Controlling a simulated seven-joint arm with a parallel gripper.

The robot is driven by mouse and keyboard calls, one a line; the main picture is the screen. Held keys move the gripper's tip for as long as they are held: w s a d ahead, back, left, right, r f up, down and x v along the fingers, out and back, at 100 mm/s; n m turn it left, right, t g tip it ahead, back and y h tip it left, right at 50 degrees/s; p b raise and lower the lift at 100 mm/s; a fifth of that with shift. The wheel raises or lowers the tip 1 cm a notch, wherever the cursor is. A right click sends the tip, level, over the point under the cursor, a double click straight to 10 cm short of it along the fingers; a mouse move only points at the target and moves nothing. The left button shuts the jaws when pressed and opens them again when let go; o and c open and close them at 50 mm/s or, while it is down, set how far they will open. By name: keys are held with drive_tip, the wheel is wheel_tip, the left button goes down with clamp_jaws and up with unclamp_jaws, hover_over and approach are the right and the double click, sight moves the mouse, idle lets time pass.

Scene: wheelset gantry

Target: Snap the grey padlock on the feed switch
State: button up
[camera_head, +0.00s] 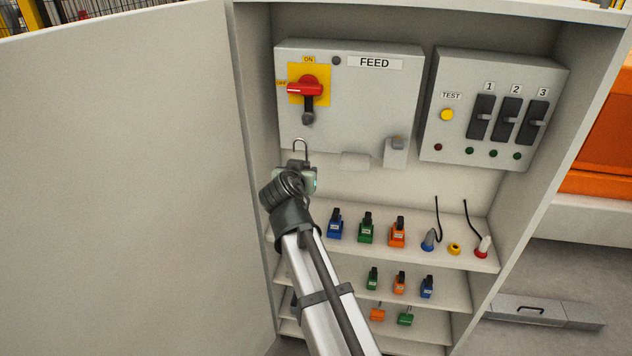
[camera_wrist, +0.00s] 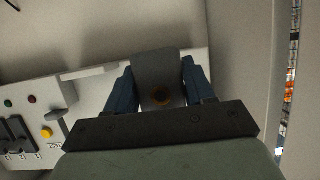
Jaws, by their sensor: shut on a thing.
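The grey padlock (camera_head: 299,163) is upright in my gripper, its thin shackle (camera_head: 300,145) pointing up. In the wrist view the grey padlock (camera_wrist: 157,72) sits between the two blue fingers, a brass round on its near end. My gripper (camera_wrist: 158,88) is shut on it; in the head view my gripper (camera_head: 294,178) is mostly hidden by my wrist. The feed switch (camera_head: 305,88) has a red handle lying level towards the left label, on a yellow plate. A dark tab with a grey knob (camera_head: 308,118) hangs beneath it. The padlock is below the knob in the picture, apart from it.
The FEED box (camera_head: 353,105) has a small grey holder (camera_head: 396,152) at its lower right. A breaker box (camera_head: 493,108) is to the right. Shelves below hold several coloured padlocks (camera_head: 366,229) and plugs. The open cabinet door (camera_head: 120,180) stands on the left.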

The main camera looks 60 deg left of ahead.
sight(310, 143)
drive_tip(key=shift+w+a+r+m+h, duration=0.15)
drive_tip(key=shift+w+a+r, duration=0.05)
drive_tip(key=shift+a+r, duration=0.25)
drive_tip(key=shift+w+a+r+m+h, duration=0.15)
drive_tip(key=shift+a+r, duration=0.2)
drive_tip(key=shift+a, duration=0.15)
drive_tip(key=shift+w+a, duration=0.1)
drive_tip(key=shift+a, duration=0.05)
drive_tip(key=shift+w+a, duration=1.9)
drive_tip(key=shift+w, duration=0.05)
drive_tip(key=shift+w+a, duration=1.25)
idle(0.7)
drive_tip(key=shift+s+d, duration=0.1)
drive_tip(key=shift+s+d, duration=0.9)
drive_tip(key=shift+w+a, duration=0.3)
idle(1.7)
